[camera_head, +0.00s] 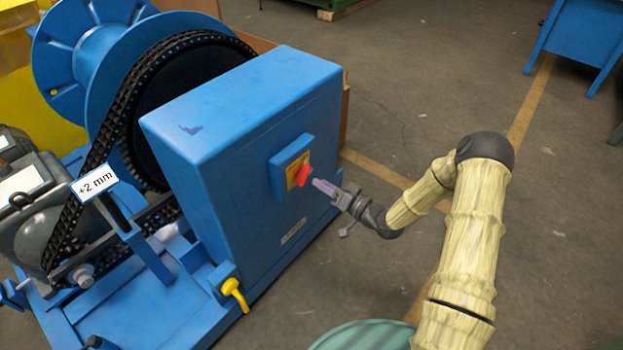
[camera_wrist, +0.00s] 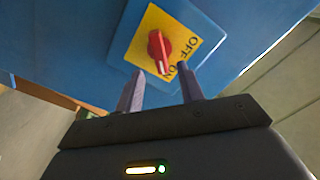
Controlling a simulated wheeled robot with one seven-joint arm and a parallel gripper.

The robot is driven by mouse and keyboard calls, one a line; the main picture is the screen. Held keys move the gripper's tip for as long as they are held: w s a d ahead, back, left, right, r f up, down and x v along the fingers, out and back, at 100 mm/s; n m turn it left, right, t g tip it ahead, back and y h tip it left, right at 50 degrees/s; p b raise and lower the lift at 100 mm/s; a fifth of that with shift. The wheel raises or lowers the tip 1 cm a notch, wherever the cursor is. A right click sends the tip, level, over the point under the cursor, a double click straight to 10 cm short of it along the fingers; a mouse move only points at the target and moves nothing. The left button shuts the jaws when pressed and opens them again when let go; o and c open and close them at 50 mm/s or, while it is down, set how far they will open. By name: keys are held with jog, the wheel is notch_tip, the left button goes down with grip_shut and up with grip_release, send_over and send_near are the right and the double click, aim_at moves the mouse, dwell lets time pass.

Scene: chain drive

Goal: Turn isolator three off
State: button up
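The isolator is a red rotary knob (camera_head: 304,175) on a yellow plate (camera_head: 293,171), mounted on a small blue box on the side of the large blue cabinet (camera_head: 245,130). In the wrist view the red knob (camera_wrist: 158,50) sits ahead of my fingertips, and its pale mark points toward the word ON on the yellow plate (camera_wrist: 190,45). OFF is printed to the right of the knob. My gripper (camera_head: 318,184) is close in front of the knob. In the wrist view its two fingers (camera_wrist: 162,84) are apart with nothing between them, short of the knob.
A chain (camera_head: 122,110) runs around a large wheel left of the cabinet. A tag reading +2 mm (camera_head: 93,183) and a yellow handle (camera_head: 235,294) are on the machine's near side. Open floor (camera_head: 400,110) lies to the right.

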aim_at(309, 176)
jog(key=x, duration=0.5)
jog(key=shift+w+a+b, duration=0.1)
jog(key=shift+b, duration=0.2)
grip_shut()
